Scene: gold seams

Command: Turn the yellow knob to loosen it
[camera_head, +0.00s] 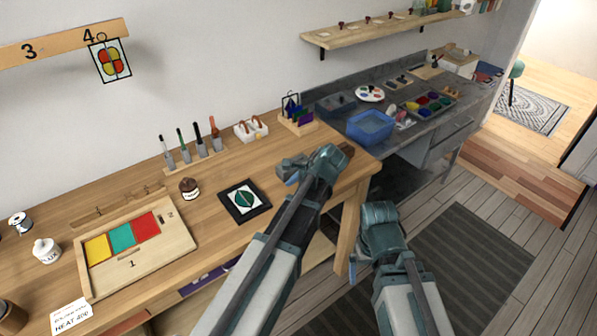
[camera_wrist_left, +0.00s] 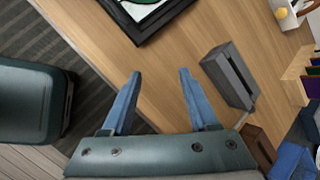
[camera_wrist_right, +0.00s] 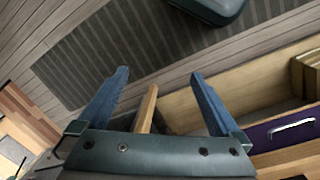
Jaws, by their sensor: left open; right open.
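I cannot make out a clear yellow knob. A small yellow round part (camera_wrist_left: 281,14) shows on a white holder at the top right of the left wrist view; I cannot tell whether it is the knob. My left gripper (camera_wrist_left: 160,73) is open and empty over the wooden bench, beside a grey slotted block (camera_wrist_left: 230,75). In the head view the left gripper (camera_head: 292,179) is near the bench's right end, its fingers partly hidden.
A black-framed leaf picture (camera_head: 245,200) lies left of my left gripper. A white holder (camera_head: 251,129) and a tool rack (camera_head: 190,160) stand behind. A tray with coloured panels (camera_head: 170,262) is at left. A blue tub (camera_head: 370,126) stands on the grey counter. An open drawer shows below.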

